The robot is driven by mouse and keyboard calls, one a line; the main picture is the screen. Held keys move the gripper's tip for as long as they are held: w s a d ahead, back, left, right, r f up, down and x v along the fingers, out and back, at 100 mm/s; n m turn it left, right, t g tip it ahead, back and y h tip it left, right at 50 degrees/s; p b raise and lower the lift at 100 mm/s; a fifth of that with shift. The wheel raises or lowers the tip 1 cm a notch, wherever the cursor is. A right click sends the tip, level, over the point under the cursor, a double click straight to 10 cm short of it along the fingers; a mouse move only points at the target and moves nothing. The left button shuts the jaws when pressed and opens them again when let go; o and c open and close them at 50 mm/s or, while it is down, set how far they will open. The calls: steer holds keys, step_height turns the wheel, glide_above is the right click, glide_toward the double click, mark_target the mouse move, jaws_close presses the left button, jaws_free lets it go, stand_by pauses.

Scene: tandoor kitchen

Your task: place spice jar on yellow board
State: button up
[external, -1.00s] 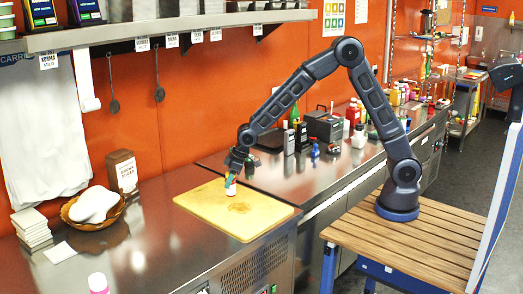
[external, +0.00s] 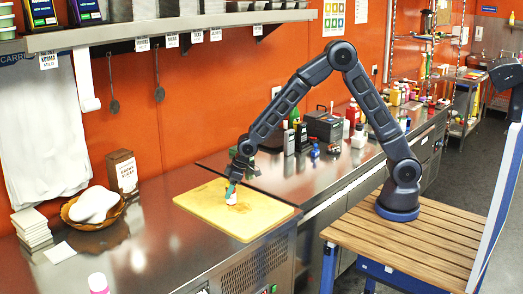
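The yellow board (external: 262,222) lies flat on the steel counter. A small white and reddish spice jar (external: 231,199) is at the middle of the board, at the tip of my gripper (external: 232,187). The jar's base looks to be on or just above the board; the exact contact is too small to tell. The fingers come down on the jar from above and appear closed around its upper part. The arm hides some of the area behind the gripper.
A basket with white dough (external: 94,206), a brown box (external: 123,172) and stacked white cards (external: 31,228) stand left of the board. Several bottles and a dark container (external: 324,126) stand behind. The board's right part is clear.

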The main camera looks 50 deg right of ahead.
steer(key=shift+r, duration=0.1)
steer(key=v, duration=1.2)
steer(key=shift+r, duration=0.1)
steer(key=s+d+r+m+h, duration=0.1)
steer(key=s+d+r, duration=0.1)
steer(key=d+r, duration=0.5)
steer(key=s+d+r+m+t, duration=0.1)
steer(key=s+d+r+m, duration=0.15)
steer(key=d, duration=0.85)
steer(key=s+d+r+m+h, duration=0.1)
steer(key=s+d+r, duration=0.3)
steer(key=d, duration=0.6)
steer(key=s+d+r+m+h, duration=0.1)
steer(key=s+d+m, duration=0.3)
steer(key=s+d, duration=1.2)
steer(key=s+r, duration=0.1)
steer(key=s, duration=0.1)
steer(key=shift+s+d, duration=0.35)
steer(key=shift+s, duration=0.05)
steer(key=shift+m, duration=0.25)
